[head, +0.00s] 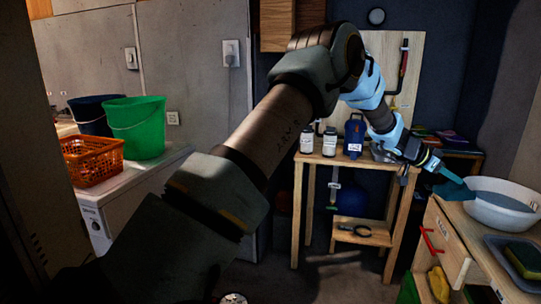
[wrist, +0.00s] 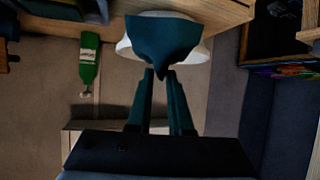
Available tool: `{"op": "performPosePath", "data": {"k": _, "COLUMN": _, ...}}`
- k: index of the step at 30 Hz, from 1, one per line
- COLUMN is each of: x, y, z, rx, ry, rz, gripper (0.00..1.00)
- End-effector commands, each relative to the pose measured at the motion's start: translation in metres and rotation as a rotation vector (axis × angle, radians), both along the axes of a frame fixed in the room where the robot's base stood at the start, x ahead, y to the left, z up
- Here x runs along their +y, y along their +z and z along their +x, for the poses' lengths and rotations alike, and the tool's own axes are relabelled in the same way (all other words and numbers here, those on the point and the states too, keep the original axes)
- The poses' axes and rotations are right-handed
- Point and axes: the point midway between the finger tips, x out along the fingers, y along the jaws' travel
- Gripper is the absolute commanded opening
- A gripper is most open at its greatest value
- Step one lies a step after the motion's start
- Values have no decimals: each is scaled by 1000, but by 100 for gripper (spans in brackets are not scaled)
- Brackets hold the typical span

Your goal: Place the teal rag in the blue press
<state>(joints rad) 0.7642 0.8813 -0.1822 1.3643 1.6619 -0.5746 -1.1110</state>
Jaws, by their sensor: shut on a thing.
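The teal rag (head: 455,191) hangs from my gripper (head: 441,171) at the right of the head view. My gripper is shut on it. In the wrist view the rag (wrist: 163,43) spreads out beyond the fingertips (wrist: 162,74), pinched at its near corner. Behind it is a white basin (head: 512,214), whose rim also shows in the wrist view (wrist: 124,46); I cannot tell whether the rag touches it. A blue object with a white label (head: 355,130) stands on the wooden table; I cannot tell whether it is the blue press.
Two white-lidded jars (head: 307,140) share the wooden table (head: 342,160). The basin sits on a wooden counter (head: 478,225) with a red-handled drawer and a tray holding a sponge (head: 523,258). At left, a green bucket (head: 136,128) and an orange basket (head: 93,160) stand on a white appliance.

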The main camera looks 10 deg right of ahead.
Motion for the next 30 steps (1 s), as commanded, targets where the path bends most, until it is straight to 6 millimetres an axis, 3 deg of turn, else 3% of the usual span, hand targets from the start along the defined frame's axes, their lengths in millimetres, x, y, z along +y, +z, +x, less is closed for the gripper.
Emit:
{"op": "performPosePath", "data": {"k": 8, "x": 52, "y": -16, "z": 7, "rx": 3, "ry": 121, "rz": 7, "gripper": 0}}
{"op": "performPosePath", "data": {"k": 17, "x": 141, "y": -45, "z": 19, "rx": 4, "ry": 334, "rz": 9, "gripper": 0}}
{"op": "performPosePath", "data": {"k": 20, "x": 187, "y": -59, "z": 26, "rx": 4, "ry": 443, "rz": 10, "gripper": 0}}
{"op": "performPosePath", "data": {"k": 30, "x": 372, "y": -118, "z": 55, "rx": 2, "ry": 890, "rz": 12, "gripper": 0}}
